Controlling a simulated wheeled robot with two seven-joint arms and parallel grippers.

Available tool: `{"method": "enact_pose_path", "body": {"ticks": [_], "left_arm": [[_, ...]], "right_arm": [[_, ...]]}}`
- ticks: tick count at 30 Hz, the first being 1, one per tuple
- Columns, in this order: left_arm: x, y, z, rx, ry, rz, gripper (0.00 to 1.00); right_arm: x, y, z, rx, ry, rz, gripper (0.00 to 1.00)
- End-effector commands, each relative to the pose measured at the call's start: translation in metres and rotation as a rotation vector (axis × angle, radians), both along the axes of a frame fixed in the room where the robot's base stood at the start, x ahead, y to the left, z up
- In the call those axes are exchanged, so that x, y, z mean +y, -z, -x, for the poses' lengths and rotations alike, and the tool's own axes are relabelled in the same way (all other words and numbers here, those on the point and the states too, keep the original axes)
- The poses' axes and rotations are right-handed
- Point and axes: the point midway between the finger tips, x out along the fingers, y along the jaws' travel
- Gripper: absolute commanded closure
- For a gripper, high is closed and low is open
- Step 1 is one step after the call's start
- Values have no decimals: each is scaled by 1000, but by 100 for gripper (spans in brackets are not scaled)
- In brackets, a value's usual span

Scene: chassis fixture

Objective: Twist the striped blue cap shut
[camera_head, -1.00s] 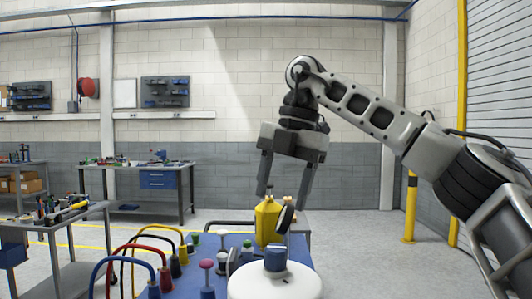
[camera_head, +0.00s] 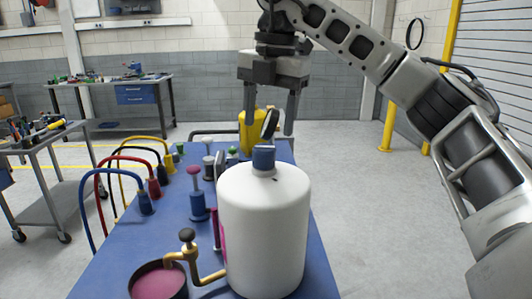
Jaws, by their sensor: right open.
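The blue cap (camera_head: 263,158) sits on the neck of a large white bottle (camera_head: 264,225) standing upright on the blue table. Its stripes are too small to make out clearly. My right gripper (camera_head: 269,132) is open and empty, fingers pointing down, just above the cap in the picture. Its fingertips appear apart from the cap; how far behind or above it they are, I cannot tell. My left gripper is not in view.
A yellow container (camera_head: 246,132) and a dark disc (camera_head: 270,124) stand behind the cap. The blue table (camera_head: 125,247) holds several looped cables, a blue-based post (camera_head: 199,206), a brass crank (camera_head: 200,268) and a round pink-filled pot (camera_head: 158,282). Open floor lies to the right.

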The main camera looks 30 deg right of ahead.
Motion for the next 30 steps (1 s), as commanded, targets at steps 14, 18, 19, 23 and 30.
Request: {"method": "enact_pose_path", "body": {"ticks": [14, 18, 19, 23, 30], "left_arm": [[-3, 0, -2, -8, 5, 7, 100], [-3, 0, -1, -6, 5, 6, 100], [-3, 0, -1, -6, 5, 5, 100], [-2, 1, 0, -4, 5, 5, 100], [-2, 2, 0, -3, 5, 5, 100]], "right_arm": [[2, 62, -5, 0, 2, 0, 40], [3, 65, -5, -1, 1, -1, 40], [3, 65, -5, -1, 1, -1, 40], [3, 65, -5, -1, 1, -1, 40], [3, 65, -5, -1, 1, -1, 84]]}}
